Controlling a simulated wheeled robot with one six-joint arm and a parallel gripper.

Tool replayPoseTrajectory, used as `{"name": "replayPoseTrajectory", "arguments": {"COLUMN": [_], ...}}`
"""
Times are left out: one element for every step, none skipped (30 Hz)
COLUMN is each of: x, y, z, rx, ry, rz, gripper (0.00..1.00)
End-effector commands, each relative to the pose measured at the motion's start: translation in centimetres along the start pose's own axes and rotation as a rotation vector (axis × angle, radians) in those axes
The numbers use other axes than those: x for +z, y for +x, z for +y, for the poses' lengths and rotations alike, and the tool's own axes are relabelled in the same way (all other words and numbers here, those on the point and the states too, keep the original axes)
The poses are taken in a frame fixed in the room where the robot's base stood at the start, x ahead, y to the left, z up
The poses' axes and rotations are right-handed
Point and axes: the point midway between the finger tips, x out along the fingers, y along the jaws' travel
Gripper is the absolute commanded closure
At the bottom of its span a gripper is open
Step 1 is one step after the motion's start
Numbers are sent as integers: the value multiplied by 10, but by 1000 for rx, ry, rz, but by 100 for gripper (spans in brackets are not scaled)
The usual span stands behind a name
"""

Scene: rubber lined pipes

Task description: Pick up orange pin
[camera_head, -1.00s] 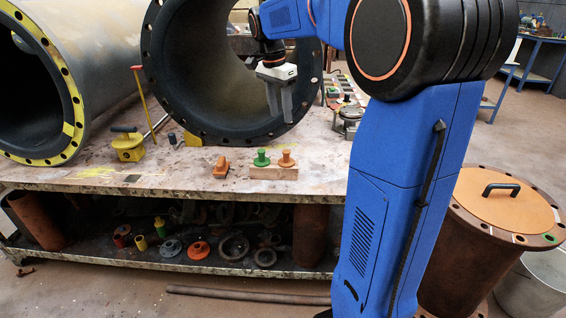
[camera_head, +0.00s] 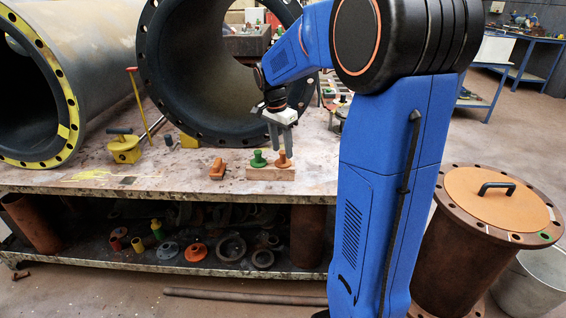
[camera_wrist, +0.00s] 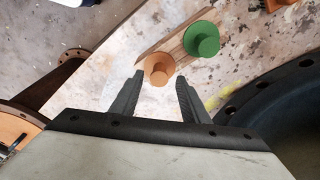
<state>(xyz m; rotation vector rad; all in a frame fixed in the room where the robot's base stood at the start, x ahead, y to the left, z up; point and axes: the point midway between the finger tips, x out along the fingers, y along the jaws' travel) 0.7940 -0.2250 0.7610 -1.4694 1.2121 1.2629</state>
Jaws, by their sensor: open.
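The orange pin (camera_head: 283,159) stands upright in a small wooden block (camera_head: 257,174) near the table's front edge. A green pin (camera_head: 258,158) stands to its left in the same block. In the wrist view the orange pin (camera_wrist: 158,69) shows between and just beyond the fingertips, with the green pin (camera_wrist: 202,39) to its upper right. My gripper (camera_head: 285,153) is open, pointing down over the orange pin, with nothing held. In the wrist view my gripper's fingertips (camera_wrist: 159,77) flank the pin's head with gaps. Whether they reach down beside it is hard to tell.
The stained table (camera_head: 90,178) carries an orange-brown block (camera_head: 217,169) left of the pins and a yellow valve-like part (camera_head: 124,148). A large black-flanged pipe (camera_head: 150,75) stands behind my gripper. A rusty drum with an orange lid (camera_head: 500,195) stands at right.

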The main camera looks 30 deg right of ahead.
Motion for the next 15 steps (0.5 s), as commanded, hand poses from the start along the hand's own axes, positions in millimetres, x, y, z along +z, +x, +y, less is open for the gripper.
{"name": "replayPoseTrajectory", "arguments": {"x": [1,1,1,1,1,1,1,1,1,1,1,1,1,1,1], "y": [8,12,16,19,22,25,27,28,29,29,29,29,29,29,29], "z": [3,3,2,2,2,2,2,2,2,2,2,2,2,2,2], "rx": [3,3,2,2,2,2,1,1,1,1,1,0,0,0,0], "ry": [0,0,0,0,0,0,0,0,0,0,0,0,0,0,0], "rz": [-1,-1,-1,-1,-1,-1,-1,-1,-1,-1,0,0,0,0,0], "gripper": [58,58,58,58,58,58,58,58,58,58,58,58,58,58,58]}}
